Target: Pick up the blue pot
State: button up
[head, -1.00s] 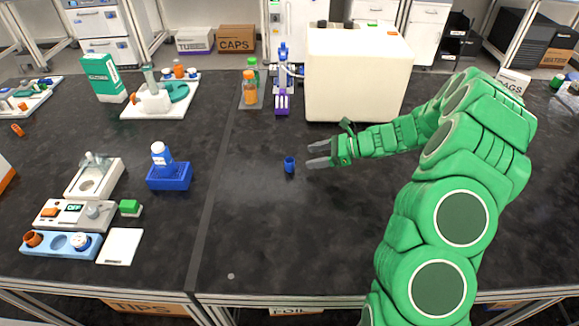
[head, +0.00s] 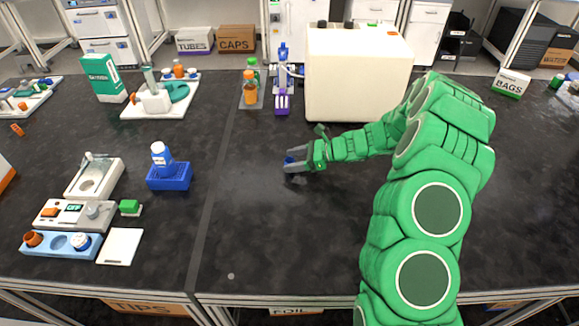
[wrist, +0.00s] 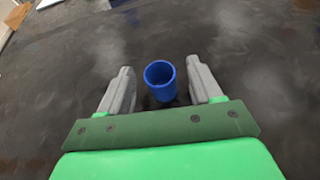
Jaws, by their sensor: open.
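The blue pot (head: 289,160) is a small open-topped cup standing upright on the dark bench; in the head view it is partly hidden by a finger. My gripper (head: 290,161) is low over the bench with its grey fingers on either side of the pot. In the wrist view the blue pot (wrist: 160,80) lies between the two open fingers of my gripper (wrist: 162,84).
A large cream box (head: 352,75) stands behind my gripper. A blue holder (head: 169,178) with a bottle sits to the left. The bench in front of the pot is clear.

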jog(key=shift+c, duration=0.4)
jog(key=c, duration=1)
jog(key=shift+r, duration=0.2)
jog(key=shift+r, duration=0.25)
jog(key=r, duration=0.3)
jog(key=shift+s+d, duration=0.1)
jog(key=shift+s, duration=0.15)
jog(key=s+d+r, duration=0.1)
jog(key=s+r, duration=0.2)
jog(key=s, duration=0.1)
jog(key=s+d+r, duration=0.1)
jog(key=s+r, duration=0.2)
jog(key=s, duration=0.1)
jog(key=s+r, duration=0.3)
jog(key=s, duration=0.2)
jog(key=shift+s+d+r, duration=0.1)
jog(key=shift+d+r, duration=0.05)
jog(key=shift+d, duration=0.25)
